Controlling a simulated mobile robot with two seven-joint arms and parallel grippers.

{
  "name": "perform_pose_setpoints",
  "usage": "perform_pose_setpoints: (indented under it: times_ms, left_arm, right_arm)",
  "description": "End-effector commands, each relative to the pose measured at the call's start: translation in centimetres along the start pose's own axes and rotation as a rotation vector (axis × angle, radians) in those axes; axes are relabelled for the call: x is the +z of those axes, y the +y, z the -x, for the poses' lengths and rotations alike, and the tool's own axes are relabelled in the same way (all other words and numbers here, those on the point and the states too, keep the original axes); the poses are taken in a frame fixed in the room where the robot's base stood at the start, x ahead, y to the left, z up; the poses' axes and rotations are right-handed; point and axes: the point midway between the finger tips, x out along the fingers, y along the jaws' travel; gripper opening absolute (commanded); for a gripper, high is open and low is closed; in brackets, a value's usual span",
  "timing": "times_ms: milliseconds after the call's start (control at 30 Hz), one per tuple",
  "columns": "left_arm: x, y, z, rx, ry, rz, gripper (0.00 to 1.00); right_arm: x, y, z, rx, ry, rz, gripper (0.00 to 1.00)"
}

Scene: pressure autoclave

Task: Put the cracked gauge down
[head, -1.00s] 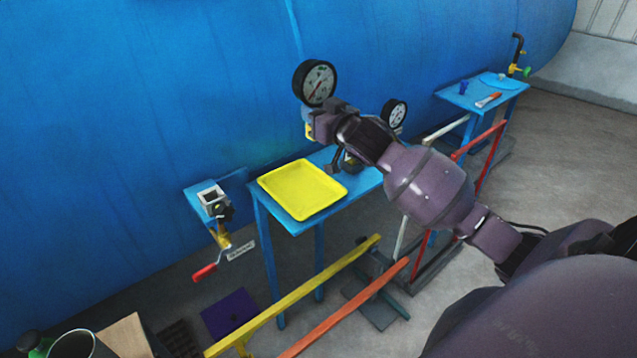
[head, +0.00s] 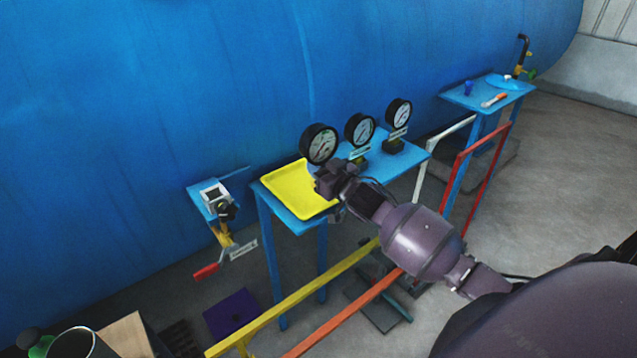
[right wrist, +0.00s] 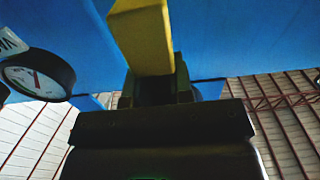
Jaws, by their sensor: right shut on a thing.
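The cracked gauge (head: 320,145), a round black-rimmed dial, is held upright by my right gripper (head: 328,178), which is shut on it. The gauge shows over the right back part of the yellow tray (head: 287,192); its lower end is hidden by the gripper, so I cannot tell whether it touches the tray. In the right wrist view a yellow block (right wrist: 142,38), seemingly the gauge's lower part, sits at the jaws (right wrist: 155,85). My left gripper is not in view.
Two more gauges (head: 360,129) (head: 398,112) stand on the blue table (head: 405,160) right of the tray; one dial shows in the wrist view (right wrist: 38,75). A valve with a red handle (head: 207,271) is at left. Yellow (head: 300,298) and orange (head: 345,312) rails run in front.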

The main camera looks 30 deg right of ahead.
Motion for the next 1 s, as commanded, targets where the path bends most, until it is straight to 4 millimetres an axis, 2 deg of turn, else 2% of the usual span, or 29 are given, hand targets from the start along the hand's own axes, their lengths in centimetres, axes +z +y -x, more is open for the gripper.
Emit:
perform_pose_setpoints:
  times_ms: [167,500,900,933,1000]
  left_arm:
    - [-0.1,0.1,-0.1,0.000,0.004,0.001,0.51]
    - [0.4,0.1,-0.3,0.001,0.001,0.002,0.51]
    - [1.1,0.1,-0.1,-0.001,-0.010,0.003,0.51]
    - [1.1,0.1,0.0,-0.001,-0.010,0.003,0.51]
    - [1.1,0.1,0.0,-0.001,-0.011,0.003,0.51]
  right_arm:
    - [0.7,0.0,0.0,-0.001,0.004,-0.001,0.00]
    - [4.5,0.0,0.0,0.000,0.002,-0.001,0.00]
    - [4.8,0.0,0.0,-0.001,0.004,0.000,0.00]
    - [4.9,0.0,0.0,-0.001,0.001,0.000,0.26]
    - [4.9,0.0,0.0,0.000,0.001,0.000,0.36]
